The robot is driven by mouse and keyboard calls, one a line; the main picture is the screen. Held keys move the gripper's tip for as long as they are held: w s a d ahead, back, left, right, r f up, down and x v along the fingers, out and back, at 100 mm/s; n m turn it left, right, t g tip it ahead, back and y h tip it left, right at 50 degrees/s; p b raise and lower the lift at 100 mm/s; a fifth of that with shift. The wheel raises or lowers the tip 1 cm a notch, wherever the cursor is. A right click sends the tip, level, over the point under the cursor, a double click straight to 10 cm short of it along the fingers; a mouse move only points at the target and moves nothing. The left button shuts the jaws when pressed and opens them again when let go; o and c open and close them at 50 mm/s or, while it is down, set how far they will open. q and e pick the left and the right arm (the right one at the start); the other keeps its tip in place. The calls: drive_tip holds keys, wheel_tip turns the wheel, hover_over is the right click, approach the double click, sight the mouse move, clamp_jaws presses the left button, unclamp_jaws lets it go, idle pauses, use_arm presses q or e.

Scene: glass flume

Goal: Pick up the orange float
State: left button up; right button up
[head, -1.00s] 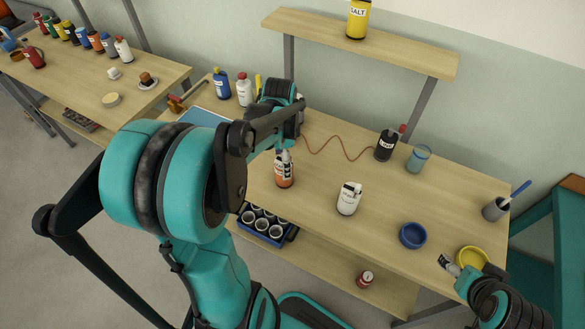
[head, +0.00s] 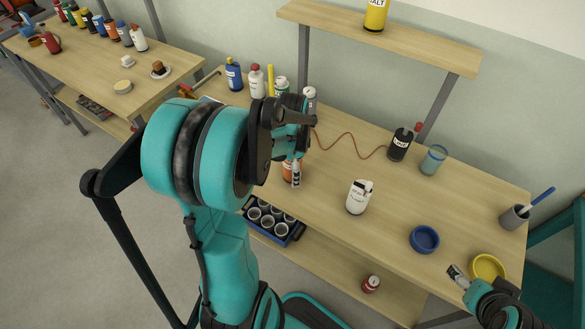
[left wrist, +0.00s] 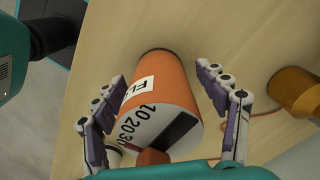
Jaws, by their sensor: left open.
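The orange float (head: 287,172) stands on the wooden workbench (head: 330,203), largely hidden behind my left gripper in the head view. In the left wrist view the orange float (left wrist: 160,92) shows a white label and a white, numbered face with a dark patch. My left gripper (left wrist: 160,78) is open, with one finger on each side of the float. Gaps show between the fingers and its sides. My left gripper (head: 296,172) points down at the float in the head view. My right gripper (head: 457,273) is beside a yellow bowl; its opening is too small to judge.
A white container (head: 358,197), a blue bowl (head: 424,240) and the yellow bowl (head: 487,268) stand to the right. A black bottle (head: 399,145) joins a thin red cable. Several bottles stand behind the gripper. A blue crate (head: 279,232) of cups is on the lower shelf.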

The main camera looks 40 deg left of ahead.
use_arm(q)
drive_tip(key=shift+r, duration=0.1)
drive_tip(key=shift+c, duration=0.3)
drive_tip(key=c, duration=1.3)
drive_tip(key=shift+r, duration=0.15)
